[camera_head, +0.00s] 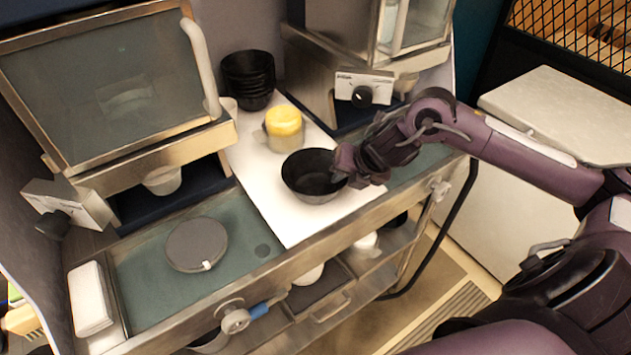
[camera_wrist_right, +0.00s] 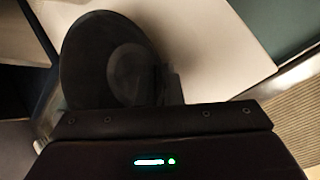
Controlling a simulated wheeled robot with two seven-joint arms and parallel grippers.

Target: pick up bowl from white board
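A black bowl (camera_head: 308,178) is upright on the white board (camera_head: 262,196), right of its middle; whether it touches the board is hard to tell. My right gripper (camera_head: 345,165) reaches in from the right and its tips are at the bowl's right rim. In the right wrist view the bowl (camera_wrist_right: 95,60) lies right in front of the gripper, with a dark finger (camera_wrist_right: 172,88) against its edge. The fingers blend into the dark bowl, so I cannot tell whether they are closed on the rim. My left gripper is not in view.
A stack of black bowls (camera_head: 248,78) and a yellow-topped container (camera_head: 284,124) stand behind the bowl. A glass-fronted unit (camera_head: 120,85) is on the left. A round grey lid (camera_head: 196,244) lies on the green surface. The board's front part is clear.

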